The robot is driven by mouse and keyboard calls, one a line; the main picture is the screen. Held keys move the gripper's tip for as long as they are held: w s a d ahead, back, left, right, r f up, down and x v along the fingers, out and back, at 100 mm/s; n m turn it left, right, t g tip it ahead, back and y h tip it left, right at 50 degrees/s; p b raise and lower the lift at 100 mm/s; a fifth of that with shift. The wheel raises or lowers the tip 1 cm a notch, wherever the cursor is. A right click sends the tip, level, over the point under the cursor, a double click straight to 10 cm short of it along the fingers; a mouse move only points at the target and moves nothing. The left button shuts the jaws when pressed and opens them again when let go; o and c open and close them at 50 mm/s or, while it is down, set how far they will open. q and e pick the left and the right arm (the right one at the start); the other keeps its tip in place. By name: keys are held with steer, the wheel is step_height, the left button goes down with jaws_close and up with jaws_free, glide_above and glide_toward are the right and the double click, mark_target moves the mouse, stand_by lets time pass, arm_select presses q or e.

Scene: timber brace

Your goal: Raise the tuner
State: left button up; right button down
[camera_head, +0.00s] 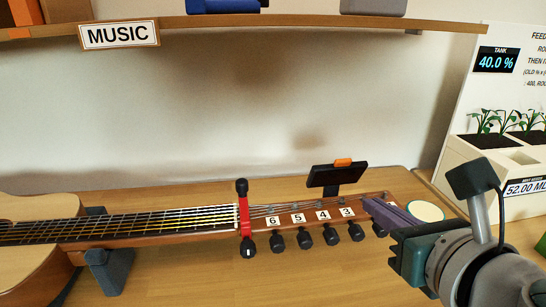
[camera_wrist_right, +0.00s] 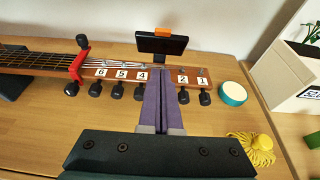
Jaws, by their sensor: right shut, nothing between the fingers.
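The tuner (camera_head: 337,176) is a dark flat block with an orange clip on top; it stands on a short stem at the guitar's headstock. It also shows in the right wrist view (camera_wrist_right: 161,44). The guitar (camera_head: 120,228) lies flat along the table, its headstock carrying number tags and several black pegs (camera_head: 305,239). My right gripper (camera_head: 369,204), with purple fingers, is shut and empty. In the right wrist view its fingertips (camera_wrist_right: 161,73) are over the headstock, just below the tuner in the picture, hiding tag 3. My left gripper is out of view.
A red clamp with black knobs (camera_head: 244,217) crosses the neck. Grey stands (camera_head: 110,267) support the guitar. A round teal-rimmed tin (camera_head: 425,211) and a yellow tasselled thing (camera_wrist_right: 255,148) lie to the right, near a planter box (camera_head: 468,165). A MUSIC shelf (camera_head: 290,20) hangs above.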

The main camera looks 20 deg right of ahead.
mark_target(343, 159)
steer(key=b+x, duration=0.1)
steer(key=x, duration=0.5)
steer(key=shift+w+d+r+p, duration=0.2)
steer(key=shift+w+r, duration=0.25)
steer(key=shift+w, duration=0.35)
steer(key=shift+w+d+r+p, duration=0.1)
steer(key=shift+w+d+r, duration=0.1)
steer(key=shift+w+r, duration=0.45)
steer(key=shift+w+f, duration=0.1)
steer(key=shift+f, duration=0.05)
steer(key=w+r+g+p, duration=0.1)
steer(key=p, duration=0.4)
steer(key=shift+d+r+p, duration=0.1)
steer(key=shift+r+p, duration=0.25)
steer(key=shift+w+d+f, duration=0.1)
steer(key=shift+w+f, duration=0.05)
steer(key=shift+w, duration=0.3)
